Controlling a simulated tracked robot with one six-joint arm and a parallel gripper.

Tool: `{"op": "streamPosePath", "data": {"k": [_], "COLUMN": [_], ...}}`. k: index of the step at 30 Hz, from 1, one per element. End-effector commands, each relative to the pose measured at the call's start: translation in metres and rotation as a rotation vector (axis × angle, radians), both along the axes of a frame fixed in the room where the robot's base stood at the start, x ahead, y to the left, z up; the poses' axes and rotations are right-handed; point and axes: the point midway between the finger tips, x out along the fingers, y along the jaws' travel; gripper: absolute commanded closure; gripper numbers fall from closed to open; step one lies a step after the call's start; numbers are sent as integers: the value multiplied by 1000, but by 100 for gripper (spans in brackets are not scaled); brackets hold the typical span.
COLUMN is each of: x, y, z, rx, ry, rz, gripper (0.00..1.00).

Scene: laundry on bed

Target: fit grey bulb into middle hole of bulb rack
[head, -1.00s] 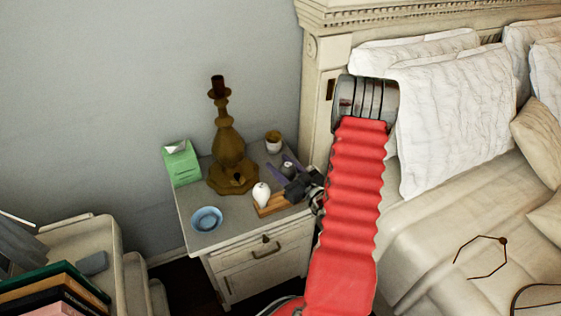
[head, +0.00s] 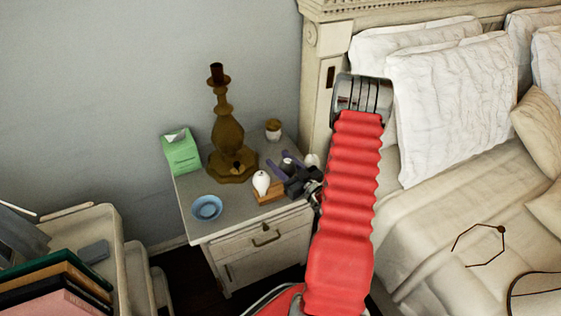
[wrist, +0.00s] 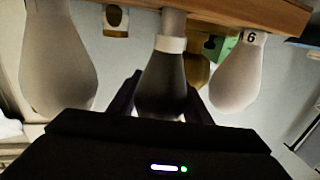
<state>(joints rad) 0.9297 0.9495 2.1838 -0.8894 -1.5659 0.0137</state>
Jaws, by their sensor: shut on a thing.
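The grey bulb (wrist: 163,80), dark with a pale band and neck, is between the two fingers of my gripper (wrist: 161,100) in the wrist view. My gripper is shut on it. Its neck points at the wooden bulb rack (wrist: 250,10), between two pale bulbs, one on the left (wrist: 60,60) and one marked 6 on the right (wrist: 235,75).
The rack stands on the nightstand (head: 225,222). A blue bowl (head: 207,207), a brown lamp base (head: 228,140), a green tissue box (head: 181,152) and a small cup (head: 273,130) share its top. The bed (head: 430,220) is at the right.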

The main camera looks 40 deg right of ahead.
Motion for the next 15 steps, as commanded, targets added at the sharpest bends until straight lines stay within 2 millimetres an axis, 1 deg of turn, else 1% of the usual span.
{"op": "streamPosePath", "data": {"k": [15], "x": [0], "y": [1], "z": [-3], "rx": [0], "ry": [0], "rz": [1], "gripper": [77]}}
